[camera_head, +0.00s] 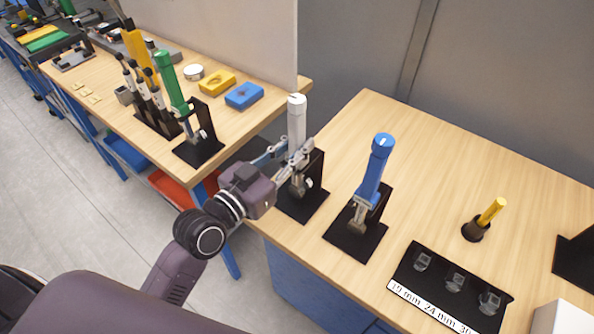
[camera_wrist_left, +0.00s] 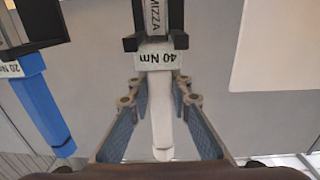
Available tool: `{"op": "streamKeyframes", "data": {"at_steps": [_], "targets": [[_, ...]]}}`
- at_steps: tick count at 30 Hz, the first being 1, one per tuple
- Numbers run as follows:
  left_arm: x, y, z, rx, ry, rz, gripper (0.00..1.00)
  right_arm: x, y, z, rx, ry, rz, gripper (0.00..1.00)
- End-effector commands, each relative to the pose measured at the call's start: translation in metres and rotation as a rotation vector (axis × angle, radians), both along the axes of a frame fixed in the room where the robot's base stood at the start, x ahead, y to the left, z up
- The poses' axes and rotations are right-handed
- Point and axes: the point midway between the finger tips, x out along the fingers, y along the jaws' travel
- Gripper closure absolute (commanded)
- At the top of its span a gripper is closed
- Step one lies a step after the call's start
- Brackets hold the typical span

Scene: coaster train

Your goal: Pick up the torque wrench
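A white torque wrench (camera_head: 297,122) stands upright in a black stand (camera_head: 304,202) near the left edge of the right-hand table. In the left wrist view its white handle (camera_wrist_left: 161,115) bears a "40 Nm" label and lies between the fingers. My left gripper (camera_head: 294,152) reaches in from the left, with a finger on each side of the handle. Its fingertips (camera_wrist_left: 160,86) are drawn in and appear to touch the handle. A blue torque wrench (camera_head: 375,168) stands in the stand to the right; its "20 Nm" label shows in the left wrist view (camera_wrist_left: 40,100). My right gripper is out of view.
A green wrench (camera_head: 171,82) stands in a stand on the left table. A socket tray (camera_head: 440,290) and a yellow-handled tool (camera_head: 492,211) are on the right table. A pale panel (camera_head: 225,38) rises behind the left table. The right table's back is clear.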

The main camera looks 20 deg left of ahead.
Motion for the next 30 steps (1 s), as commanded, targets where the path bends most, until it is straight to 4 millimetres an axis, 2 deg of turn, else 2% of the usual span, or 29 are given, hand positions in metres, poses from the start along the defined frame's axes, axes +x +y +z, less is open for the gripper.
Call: {"op": "streamKeyframes", "data": {"at_steps": [3, 23, 30], "targets": [[0.0, 0.0, 0.0, 0.0, 0.0, 0.0, 1.0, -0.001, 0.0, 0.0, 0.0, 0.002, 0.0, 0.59], [0.0, 0.0, 0.006, -0.002, -0.01, 0.001, 1.0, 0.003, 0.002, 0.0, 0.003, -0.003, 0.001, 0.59], [0.0, 0.0, 0.021, -0.003, -0.014, 0.002, 1.0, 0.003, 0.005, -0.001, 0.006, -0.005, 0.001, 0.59]]}}
